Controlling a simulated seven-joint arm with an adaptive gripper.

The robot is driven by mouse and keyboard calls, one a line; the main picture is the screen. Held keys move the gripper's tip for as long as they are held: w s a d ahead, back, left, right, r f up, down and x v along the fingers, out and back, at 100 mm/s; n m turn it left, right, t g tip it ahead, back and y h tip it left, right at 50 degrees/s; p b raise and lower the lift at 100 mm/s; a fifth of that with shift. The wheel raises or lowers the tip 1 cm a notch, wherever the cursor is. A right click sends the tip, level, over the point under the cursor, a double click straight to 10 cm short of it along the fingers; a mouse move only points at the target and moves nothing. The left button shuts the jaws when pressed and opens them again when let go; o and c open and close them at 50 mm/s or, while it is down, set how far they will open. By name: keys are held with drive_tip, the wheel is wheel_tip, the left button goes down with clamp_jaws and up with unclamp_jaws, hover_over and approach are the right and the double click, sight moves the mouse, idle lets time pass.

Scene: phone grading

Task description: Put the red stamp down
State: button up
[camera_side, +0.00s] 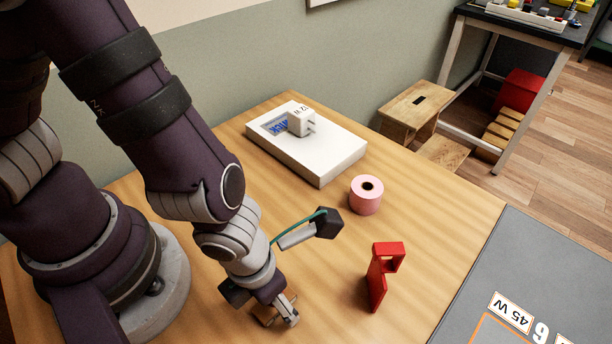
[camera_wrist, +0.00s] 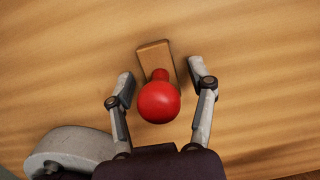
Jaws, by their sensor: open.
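The red stamp has a round red knob (camera_wrist: 158,101) on a wooden block (camera_wrist: 155,56). In the wrist view it appears to stand on the wooden table, between my fingers. My gripper (camera_wrist: 160,70) is open around it, with a gap visible on both sides of the knob. In the side view my gripper (camera_side: 283,314) is low over the near part of the table, left of the red stand. The stamp is mostly hidden there behind my gripper.
A red bracket-like stand (camera_side: 380,280) is right of my gripper. A pink tape roll (camera_side: 366,197) and a white box (camera_side: 330,165) bearing a white charger (camera_side: 301,122) lie farther back. A grey mat (camera_side: 540,265) is at right. Table between them is clear.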

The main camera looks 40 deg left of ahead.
drive_tip(key=shift+r, duration=0.1)
drive_tip(key=r, duration=0.4)
drive_tip(key=s+r, duration=0.1)
drive_tip(key=r, duration=0.6)
drive_tip(key=shift+s+r, duration=0.15)
drive_tip(key=shift+r, duration=0.25)
drive_tip(key=w+a+r+m+t, duration=0.1)
drive_tip(key=a+r+m, duration=0.2)
drive_tip(key=m, duration=0.9)
drive_tip(key=w+a+r+m+t, duration=0.1)
drive_tip(key=w+a+r+m, duration=0.1)
drive_tip(key=a+m, duration=0.5)
drive_tip(key=w+a+r+m+t, duration=0.2)
drive_tip(key=a+m, duration=0.4)
drive_tip(key=m, duration=1)
drive_tip(key=shift+r+m, duration=0.3)
drive_tip(key=shift+r, duration=0.5)
